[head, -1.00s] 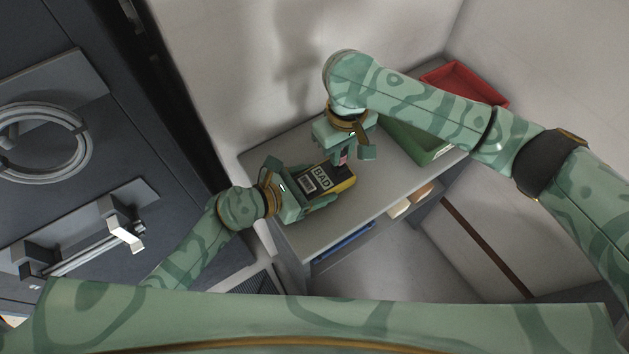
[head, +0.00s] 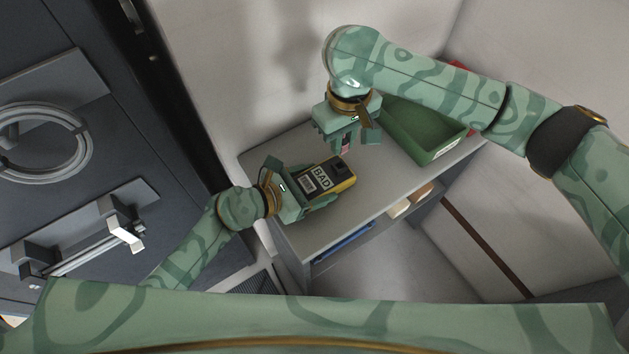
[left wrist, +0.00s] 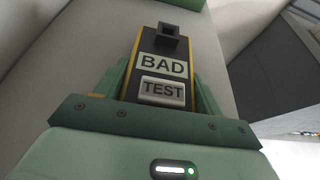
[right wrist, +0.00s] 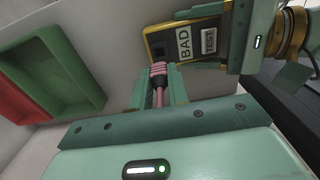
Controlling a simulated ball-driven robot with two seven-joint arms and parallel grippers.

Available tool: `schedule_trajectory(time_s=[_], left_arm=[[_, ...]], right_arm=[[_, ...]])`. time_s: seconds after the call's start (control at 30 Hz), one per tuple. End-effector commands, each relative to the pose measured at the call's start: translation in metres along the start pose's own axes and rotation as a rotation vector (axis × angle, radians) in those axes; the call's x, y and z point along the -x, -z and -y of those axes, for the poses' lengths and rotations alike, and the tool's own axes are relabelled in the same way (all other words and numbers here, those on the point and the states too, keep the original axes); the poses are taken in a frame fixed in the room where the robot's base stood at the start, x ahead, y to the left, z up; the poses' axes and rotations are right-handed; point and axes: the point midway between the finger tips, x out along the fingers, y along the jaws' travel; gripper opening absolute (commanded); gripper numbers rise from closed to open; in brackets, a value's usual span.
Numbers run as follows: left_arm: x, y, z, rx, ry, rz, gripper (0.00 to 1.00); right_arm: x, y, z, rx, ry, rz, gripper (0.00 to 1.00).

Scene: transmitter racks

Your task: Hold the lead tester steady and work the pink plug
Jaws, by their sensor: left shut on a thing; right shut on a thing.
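The lead tester (head: 323,180) is a dark box with yellow sides, a BAD label and a socket block at its far end. My left gripper (head: 314,186) is shut on its sides above the grey shelf top. In the left wrist view the tester (left wrist: 163,68) also shows a TEST label, and its socket (left wrist: 168,33) looks empty. My right gripper (head: 347,149) is shut on the pink plug (right wrist: 158,69), whose pink lead shows between the fingers. The plug is apart from the tester, just beyond its socket end. Fingers mostly hide the plug in the head view.
A green bin (head: 408,134) stands on the shelf top (head: 262,153) at the right. A red bin (head: 461,66) is mostly hidden behind my right arm. Blue (head: 343,244) and cream (head: 399,209) items sit on a lower level. A dark rack (head: 95,120) stands at the left.

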Motion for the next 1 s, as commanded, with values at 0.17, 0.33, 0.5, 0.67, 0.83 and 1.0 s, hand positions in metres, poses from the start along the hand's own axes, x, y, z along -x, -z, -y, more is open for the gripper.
schedule_trajectory(time_s=[0.17, 0.33, 0.5, 0.67, 0.83, 1.0], left_arm=[[0.0, 0.0, 0.0, 0.0, 0.0, 0.0, 0.4], [0.0, 0.0, 0.0, 0.0, 0.0, 0.0, 0.4], [0.0, 0.0, 0.0, 0.0, 0.0, 0.0, 0.85], [0.0, 0.0, 0.0, 0.0, 0.0, 0.0, 0.93], [0.001, 0.0, 0.0, 0.0, 0.0, -0.001, 0.93], [0.023, 0.002, -0.001, -0.001, -0.002, -0.002, 0.93]], right_arm=[[0.005, 0.0, 0.0, 0.0, 0.0, 0.0, 0.0], [0.006, 0.0, 0.0, 0.0, 0.0, 0.0, 0.0], [0.005, 0.0, 0.0, 0.0, 0.0, 0.0, 0.0], [0.005, 0.0, 0.0, 0.0, 0.0, 0.0, 0.0], [0.005, 0.0, 0.0, 0.0, 0.0, 0.0, 0.0], [0.005, 0.0, 0.0, 0.0, 0.0, 0.0, 0.0]])
